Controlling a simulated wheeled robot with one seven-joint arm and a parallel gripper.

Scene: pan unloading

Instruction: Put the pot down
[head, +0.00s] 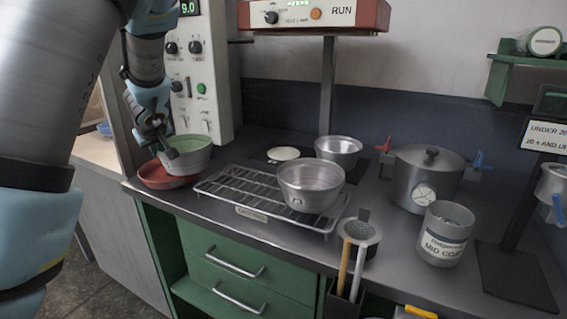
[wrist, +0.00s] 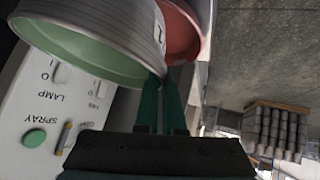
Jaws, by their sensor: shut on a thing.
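The pot (head: 193,160) is grey outside with a pale green inside. My gripper (head: 168,153) is shut on its rim at the left side. In the wrist view the pot (wrist: 115,18) fills the upper left, with its green opening facing the camera, and the gripper fingers (wrist: 164,82) pinch its rim. The pot is roughly upright, over or in a shallow red pan (head: 158,180) at the bench's left end. The red pan also shows behind the pot in the wrist view (wrist: 181,32). Whether the pot's base touches the pan is hidden.
A wire rack (head: 240,187) holds a metal bowl (head: 311,188); its left part is bare. Another bowl (head: 339,148) and a white disc (head: 283,154) are behind. A lidded pot with a gauge (head: 405,182) and a labelled canister (head: 445,236) stand right. A control panel (head: 205,90) rises behind my gripper.

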